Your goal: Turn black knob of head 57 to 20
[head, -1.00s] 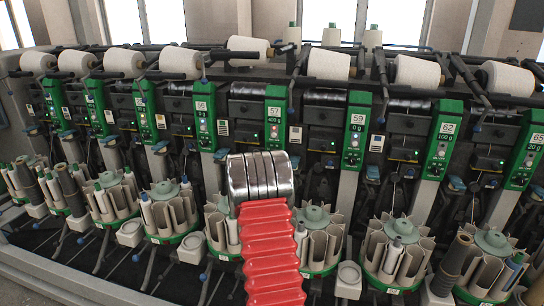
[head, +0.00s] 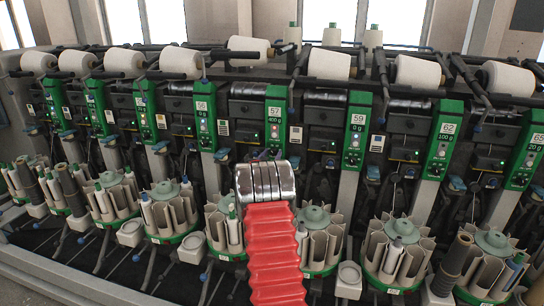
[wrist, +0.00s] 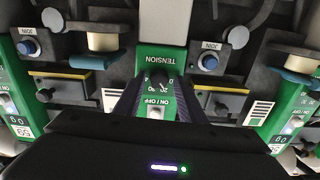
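My gripper (wrist: 158,98) is open, with a dark finger on each side of the plate near the knob. I cannot see contact.
Neighbouring heads 56 (head: 204,122) and 59 (head: 355,135) stand close on either side. Blue JOIN buttons (wrist: 207,61) and dark yarn parts flank the panel. Bobbin magazines (head: 312,240) stand below and yarn cones (head: 328,64) lie above.

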